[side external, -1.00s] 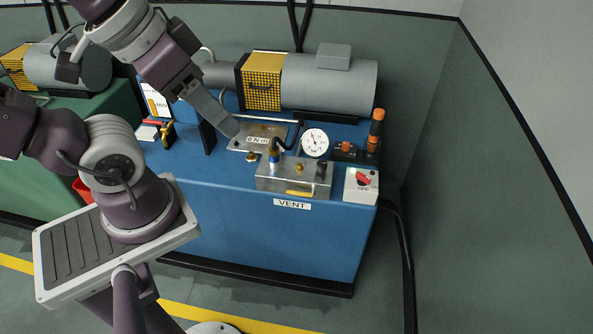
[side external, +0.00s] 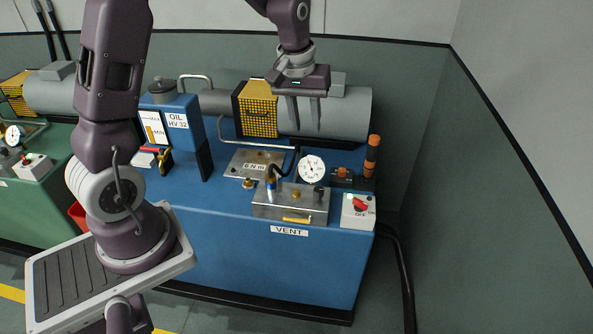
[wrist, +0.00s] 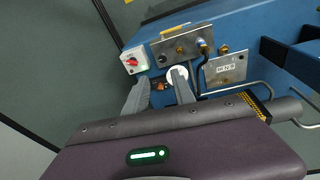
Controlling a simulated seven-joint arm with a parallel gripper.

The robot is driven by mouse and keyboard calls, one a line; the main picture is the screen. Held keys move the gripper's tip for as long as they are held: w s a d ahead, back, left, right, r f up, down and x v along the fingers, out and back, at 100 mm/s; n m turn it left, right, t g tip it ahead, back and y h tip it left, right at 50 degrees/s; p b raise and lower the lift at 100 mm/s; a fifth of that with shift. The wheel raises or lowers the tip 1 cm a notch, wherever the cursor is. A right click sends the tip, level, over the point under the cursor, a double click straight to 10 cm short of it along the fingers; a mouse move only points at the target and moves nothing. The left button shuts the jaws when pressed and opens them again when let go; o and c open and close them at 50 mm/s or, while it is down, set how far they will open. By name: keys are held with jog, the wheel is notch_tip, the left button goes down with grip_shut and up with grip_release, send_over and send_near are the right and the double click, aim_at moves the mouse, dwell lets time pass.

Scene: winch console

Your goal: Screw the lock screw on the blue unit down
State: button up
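The blue unit (side external: 240,250) carries a metal plate (side external: 242,160) marked "6 N m". A brass screw head (side external: 248,183) sits by the plate's front edge; another brass head (wrist: 224,48) shows there in the wrist view. In front is a metal block (side external: 270,205) with a blue-collared fitting (side external: 271,184), a dark knob and a brass part on top. I cannot tell which brass piece is the lock screw. My gripper (side external: 306,125) is open and empty, pointing down above the rear right of the unit, apart from everything. In the wrist view its fingers (wrist: 162,78) partly cover the gauge.
A dial gauge (side external: 311,168) and an orange-capped post (side external: 373,155) stand at the right. A white switch box (side external: 352,220) with a red knob is at the front right corner. The grey motor (side external: 350,110) lies behind. An oil tank (side external: 178,125) rises at the left.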

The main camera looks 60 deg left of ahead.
jog(key=w+a+f+n+g, duration=0.1)
jog(key=w+a+f, duration=0.15)
jog(key=f, duration=0.45)
jog(key=w+a+f+n+g, duration=0.1)
jog(key=a+f+n, duration=0.1)
jog(key=a+f, duration=0.35)
jog(key=n, duration=0.1)
send_over(296, 191)
notch_tip(296, 191, down, 9)
jog(key=shift+w+f, duration=0.1)
jog(key=shift+f, duration=3.35)
grip_shut()
